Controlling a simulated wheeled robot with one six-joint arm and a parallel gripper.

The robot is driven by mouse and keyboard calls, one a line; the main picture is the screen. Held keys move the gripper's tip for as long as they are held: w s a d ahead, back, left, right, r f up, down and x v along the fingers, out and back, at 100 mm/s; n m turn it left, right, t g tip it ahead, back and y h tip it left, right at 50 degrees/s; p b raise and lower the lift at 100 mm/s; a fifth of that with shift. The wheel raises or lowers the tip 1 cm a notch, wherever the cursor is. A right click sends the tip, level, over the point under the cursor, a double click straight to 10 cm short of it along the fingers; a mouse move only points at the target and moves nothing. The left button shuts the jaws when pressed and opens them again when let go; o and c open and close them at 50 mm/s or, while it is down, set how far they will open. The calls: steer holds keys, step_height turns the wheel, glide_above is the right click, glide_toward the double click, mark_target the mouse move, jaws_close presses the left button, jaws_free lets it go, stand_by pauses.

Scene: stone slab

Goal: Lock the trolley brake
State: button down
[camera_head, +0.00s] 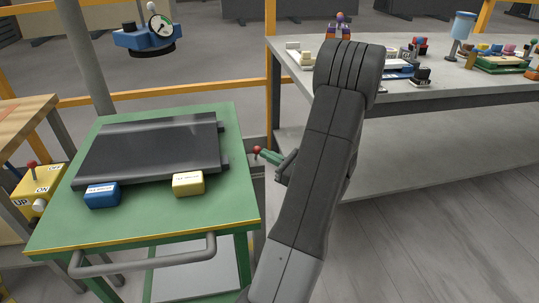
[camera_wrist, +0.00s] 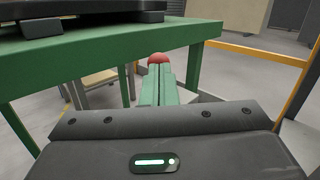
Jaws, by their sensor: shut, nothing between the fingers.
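The green trolley (camera_head: 228,207) stands at left in the head view, with a bar handle (camera_head: 150,258) at its front. Its green edge (camera_wrist: 100,58) also shows in the wrist view. A red ball knob (camera_head: 257,150) sits beside the trolley's right edge; I take it for the brake lever's knob. My gripper (camera_head: 268,156) is just right of the knob, with its green fingers together and empty. In the wrist view the gripper (camera_wrist: 158,78) points at the knob (camera_wrist: 157,58), which shows just beyond the fingertips. Whether they touch is unclear. The lever's shaft is hidden.
A dark slab (camera_head: 150,148) lies on the trolley, with a blue block (camera_head: 102,196) and a yellow block (camera_head: 188,184) at its front. A yellow switch box (camera_head: 38,184) stands at left. A grey workbench (camera_head: 440,87) with several items is at right.

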steer(key=shift+r, duration=0.15)
steer(key=w+a+r+m+g+h+p, duration=0.1)
steer(key=w+m+g+h+p, duration=0.4)
steer(key=p, duration=1.4)
steer(key=shift+w+a+r+m, duration=0.2)
steer(key=shift+w+r+m, duration=0.2)
steer(key=shift+w+r, duration=0.45)
steer(key=shift+r+p, duration=0.5)
steer(key=shift+r, duration=0.25)
